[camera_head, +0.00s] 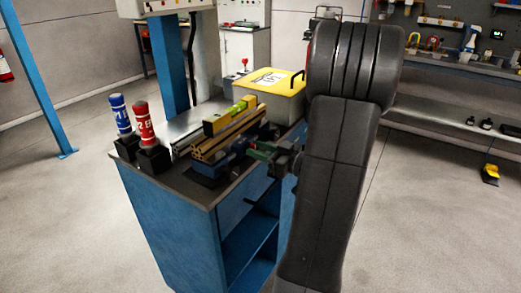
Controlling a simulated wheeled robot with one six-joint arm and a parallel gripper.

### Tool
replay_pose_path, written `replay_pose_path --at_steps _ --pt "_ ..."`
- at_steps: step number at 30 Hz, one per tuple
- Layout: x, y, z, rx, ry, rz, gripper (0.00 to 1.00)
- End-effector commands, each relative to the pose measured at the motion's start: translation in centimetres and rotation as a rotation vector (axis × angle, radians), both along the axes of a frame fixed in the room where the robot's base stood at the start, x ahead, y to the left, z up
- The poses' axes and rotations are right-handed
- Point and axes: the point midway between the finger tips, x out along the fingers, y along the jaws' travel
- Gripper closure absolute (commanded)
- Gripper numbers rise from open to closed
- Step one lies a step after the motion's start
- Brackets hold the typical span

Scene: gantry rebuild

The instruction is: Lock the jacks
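I cannot pick out the jacks for certain. A tan slotted beam (212,147) lies on the blue workbench (165,215), with blue and black supports (207,172) under its near side that are small and partly hidden. A yellow spirit level (222,118) rests on top of the beam. My gripper (277,156) is at the right end of the beam, close to a green part (262,151). Its fingers are small and dark, and my arm covers part of the area. I cannot tell whether it touches or holds the green part.
A blue-banded cylinder (119,113) and a red-banded cylinder (145,123) stand in black bases at the bench's left. A yellow-lidded case (287,81) sits behind the beam. A blue post (170,65) rises behind the bench. Open floor (75,215) lies to the left.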

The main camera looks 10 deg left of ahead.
Motion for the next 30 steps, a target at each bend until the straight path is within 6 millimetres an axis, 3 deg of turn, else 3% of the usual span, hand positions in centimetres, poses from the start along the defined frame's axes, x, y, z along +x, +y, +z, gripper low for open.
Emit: replay_pose_path --at_steps 3,8,9,20,30 --pt "0.01 -0.01 0.0 0.0 0.0 0.0 0.67" --pt "0.0 -0.03 0.0 0.0 0.0 0.0 0.99" --pt "0.0 -0.03 0.0 0.0 0.0 0.0 1.0" --pt "0.02 -0.05 -0.14 0.012 0.034 0.0 1.0" --pt "0.21 -0.11 -0.42 0.089 0.241 -0.001 1.0"
